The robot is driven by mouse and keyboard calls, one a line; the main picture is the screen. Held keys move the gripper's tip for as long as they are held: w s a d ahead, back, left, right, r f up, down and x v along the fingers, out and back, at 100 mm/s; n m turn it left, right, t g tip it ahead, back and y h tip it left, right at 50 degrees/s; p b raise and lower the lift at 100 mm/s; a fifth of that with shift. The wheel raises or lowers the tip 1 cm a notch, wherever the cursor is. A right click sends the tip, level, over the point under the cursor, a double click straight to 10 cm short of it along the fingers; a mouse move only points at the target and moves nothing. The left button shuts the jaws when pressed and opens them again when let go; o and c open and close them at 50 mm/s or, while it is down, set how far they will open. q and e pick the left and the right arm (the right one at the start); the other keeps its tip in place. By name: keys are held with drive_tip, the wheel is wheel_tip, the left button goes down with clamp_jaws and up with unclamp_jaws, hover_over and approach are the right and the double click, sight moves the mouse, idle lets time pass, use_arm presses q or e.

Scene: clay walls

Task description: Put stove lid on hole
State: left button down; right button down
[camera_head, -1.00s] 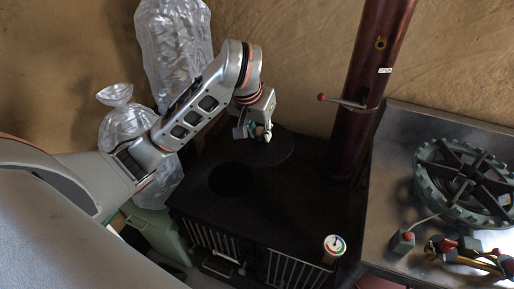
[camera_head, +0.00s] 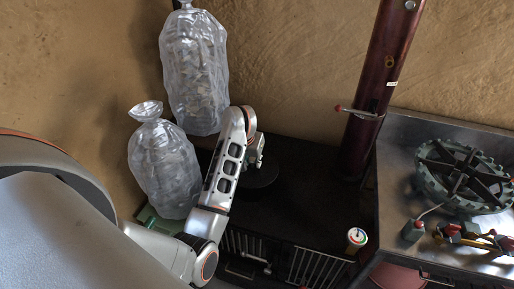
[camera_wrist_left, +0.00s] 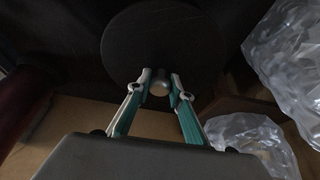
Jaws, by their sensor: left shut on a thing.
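The stove lid is a dark round disc (camera_head: 262,177) above or on the black stove top (camera_head: 310,195), left of its middle. My left gripper (camera_head: 257,156) reaches down over the lid. In the wrist view its teal-padded fingers (camera_wrist_left: 160,91) are closed on the knob. The stove hole does not show; the lid and my arm cover that area. I cannot tell whether the lid touches the stove top. My right gripper is out of view.
A dark red stovepipe (camera_head: 373,100) with a side handle rises at the stove's back right. Clear plastic bags (camera_head: 195,75) (camera_head: 163,165) stand at left. A metal counter (camera_head: 400,170) at right holds a dark green wheel (camera_head: 465,175). A gauge (camera_head: 356,237) sits on the stove's front edge.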

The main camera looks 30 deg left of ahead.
sight(252, 168)
use_arm(q)
drive_tip(key=shift+s+f, duration=0.1)
drive_tip(key=shift+f, duration=0.3)
wheel_tip(252, 168, down, 3)
drive_tip(key=shift+b, duration=1.1)
drive_tip(key=shift+f+b, duration=1.15)
drive_tip(key=shift+f, duration=0.6)
drive_tip(key=shift+f+b, duration=0.55)
drive_tip(key=shift+f, duration=0.05)
drive_tip(key=c, duration=1.8)
unclamp_jaws()
drive_tip(key=shift+o, duration=0.4)
drive_tip(key=shift+f, duration=0.15)
drive_tip(key=v, duration=1.2)
drive_tip(key=shift+s, duration=0.1)
